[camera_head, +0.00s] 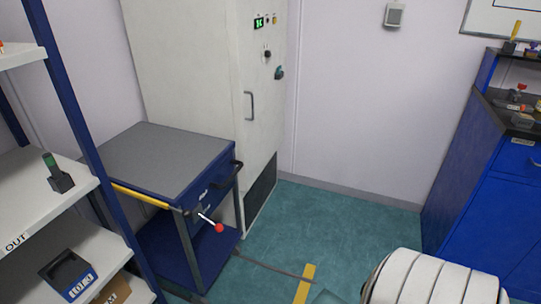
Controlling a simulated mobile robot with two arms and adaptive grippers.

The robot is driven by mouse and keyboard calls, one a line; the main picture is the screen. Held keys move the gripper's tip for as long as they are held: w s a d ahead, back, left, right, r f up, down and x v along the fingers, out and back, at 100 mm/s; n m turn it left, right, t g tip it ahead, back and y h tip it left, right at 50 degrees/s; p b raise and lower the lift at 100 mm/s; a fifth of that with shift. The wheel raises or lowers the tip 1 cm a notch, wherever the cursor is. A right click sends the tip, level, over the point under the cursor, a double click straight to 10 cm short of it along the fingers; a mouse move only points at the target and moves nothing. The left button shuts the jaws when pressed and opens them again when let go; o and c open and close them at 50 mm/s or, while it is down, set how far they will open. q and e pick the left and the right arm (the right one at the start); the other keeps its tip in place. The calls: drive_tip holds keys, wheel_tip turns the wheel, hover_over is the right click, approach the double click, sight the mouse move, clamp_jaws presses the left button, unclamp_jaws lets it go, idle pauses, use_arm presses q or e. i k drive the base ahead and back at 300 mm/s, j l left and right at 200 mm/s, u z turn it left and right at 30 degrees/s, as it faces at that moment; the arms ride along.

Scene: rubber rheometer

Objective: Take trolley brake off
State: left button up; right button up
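The trolley (165,155) stands at the left in the head view, with a grey top, a blue frame and a blue lower shelf. A lever with a red knob (219,228) sticks out from its near front corner, slanting down to the right; I take it for the brake lever. I cannot tell from this view whether the brake is on. Neither of my grippers is in view.
A tall white cabinet (190,65) stands behind the trolley. A white-shelved rack (70,193) with blue posts is close at the left. A blue workbench (480,190) is at the right. A yellow stripe (305,285) marks the green floor, which is open in the middle.

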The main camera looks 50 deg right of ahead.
sight(219, 228)
drive_tip(key=z, duration=1.1)
